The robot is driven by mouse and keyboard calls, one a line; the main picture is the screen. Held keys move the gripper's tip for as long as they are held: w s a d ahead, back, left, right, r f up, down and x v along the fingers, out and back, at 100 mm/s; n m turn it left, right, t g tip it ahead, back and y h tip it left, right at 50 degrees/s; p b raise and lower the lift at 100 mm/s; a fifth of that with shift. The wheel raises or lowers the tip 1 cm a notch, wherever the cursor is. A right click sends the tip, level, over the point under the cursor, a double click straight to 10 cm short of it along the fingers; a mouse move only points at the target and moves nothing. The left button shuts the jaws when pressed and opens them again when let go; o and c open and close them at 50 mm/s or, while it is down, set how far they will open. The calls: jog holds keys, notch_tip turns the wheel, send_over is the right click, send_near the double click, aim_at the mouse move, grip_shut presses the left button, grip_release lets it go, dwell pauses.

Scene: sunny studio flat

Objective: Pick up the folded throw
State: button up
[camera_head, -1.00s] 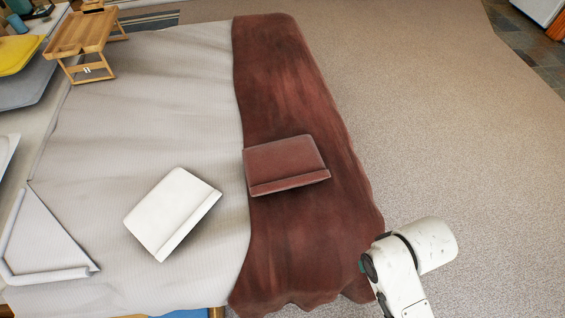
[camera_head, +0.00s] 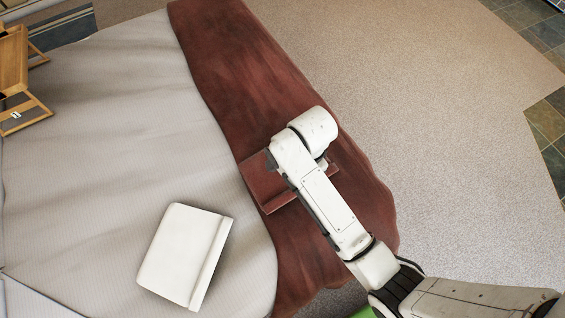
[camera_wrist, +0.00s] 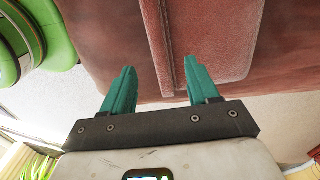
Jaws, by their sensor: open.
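A reddish-brown folded cloth (camera_head: 262,184), which looks like the folded throw, lies flat on a matching runner (camera_head: 225,60) across the end of the bed. In the head view my arm covers its middle and hides my gripper. In the wrist view the folded cloth (camera_wrist: 215,35) fills the top centre, with a straight folded strip along it. My gripper (camera_wrist: 158,68) has two teal fingers, apart, with nothing between them.
A white folded cloth (camera_head: 180,255) lies on the pale bedspread (camera_head: 100,140) to the left. A wooden bed tray (camera_head: 14,60) stands at the far left. Bare carpet (camera_head: 440,120) is free to the right of the bed.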

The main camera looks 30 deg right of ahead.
jog(key=f, duration=0.9)
jog(key=shift+s+f, duration=0.2)
jog(key=shift+f, duration=0.05)
grip_shut()
dwell(1.2)
